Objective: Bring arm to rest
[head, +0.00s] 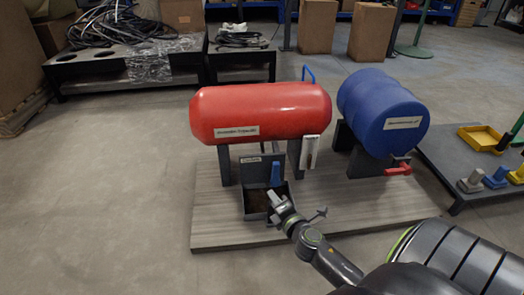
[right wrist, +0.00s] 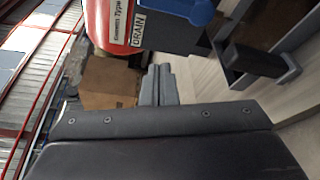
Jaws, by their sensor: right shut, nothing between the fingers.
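My right arm comes in from the lower right in the head view. My left gripper is in neither view.
A blue drum (head: 383,112) with a red valve handle (head: 398,169) stands right of the tank on the wooden platform (head: 215,232). A dark low table (head: 438,168) at right holds a yellow tray (head: 480,139). Bare floor (head: 110,190) is free at left.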

